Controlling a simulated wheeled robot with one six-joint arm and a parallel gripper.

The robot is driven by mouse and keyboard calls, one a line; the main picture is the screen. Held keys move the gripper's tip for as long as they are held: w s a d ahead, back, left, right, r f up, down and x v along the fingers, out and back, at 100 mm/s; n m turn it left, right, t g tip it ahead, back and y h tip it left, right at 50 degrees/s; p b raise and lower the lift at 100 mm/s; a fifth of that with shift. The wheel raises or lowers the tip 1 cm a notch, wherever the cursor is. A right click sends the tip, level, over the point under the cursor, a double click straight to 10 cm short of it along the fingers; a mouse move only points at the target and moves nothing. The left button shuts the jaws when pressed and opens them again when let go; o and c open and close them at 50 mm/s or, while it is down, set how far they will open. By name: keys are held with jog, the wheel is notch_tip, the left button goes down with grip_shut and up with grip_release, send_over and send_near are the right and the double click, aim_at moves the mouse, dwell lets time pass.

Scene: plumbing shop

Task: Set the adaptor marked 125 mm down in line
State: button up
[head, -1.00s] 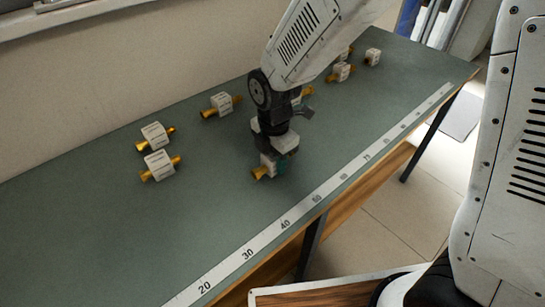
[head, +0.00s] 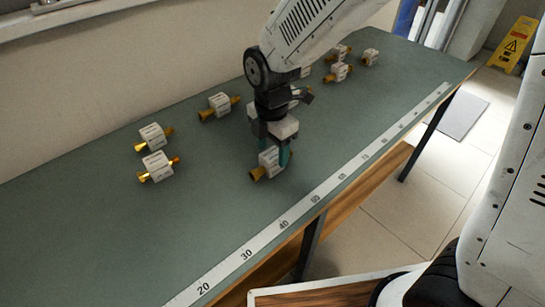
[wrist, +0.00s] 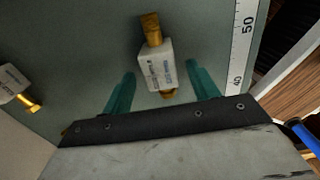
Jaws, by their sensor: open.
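A white block adaptor with brass ends (head: 267,163) lies on the green bench top, near the ruler strip. My gripper (head: 274,156) is just above it, open, with its green fingers apart on either side. The wrist view shows this adaptor (wrist: 155,63) between the open fingers (wrist: 160,70), with a gap on both sides. Its label is too small to read, so I cannot tell whether it is marked 125 mm. Similar adaptors lie at the left (head: 152,137), (head: 158,167) and behind (head: 217,105); their labels are also unreadable.
A ruler strip (head: 285,224) runs along the bench's front edge. More adaptors lie at the far end (head: 340,72), (head: 370,57), some partly behind my arm. Another adaptor shows at the left of the wrist view (wrist: 14,84). The bench's left front is clear.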

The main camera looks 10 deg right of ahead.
aim_at(272, 154)
notch_tip(272, 154, up, 8)
jog(key=s+d+r+m, duration=0.3)
jog(key=d+m, duration=0.2)
jog(key=d, duration=0.1)
jog(key=s+d+r+m, duration=0.4)
jog(key=d+m, duration=0.1)
jog(key=d, duration=0.1)
jog(key=s+d+r+m+t, duration=0.1)
jog(key=s+d+m, duration=0.8)
jog(key=s+m, duration=0.3)
jog(key=m, duration=0.2)
jog(key=shift+s+m, duration=0.25)
jog(key=shift+m, duration=0.15)
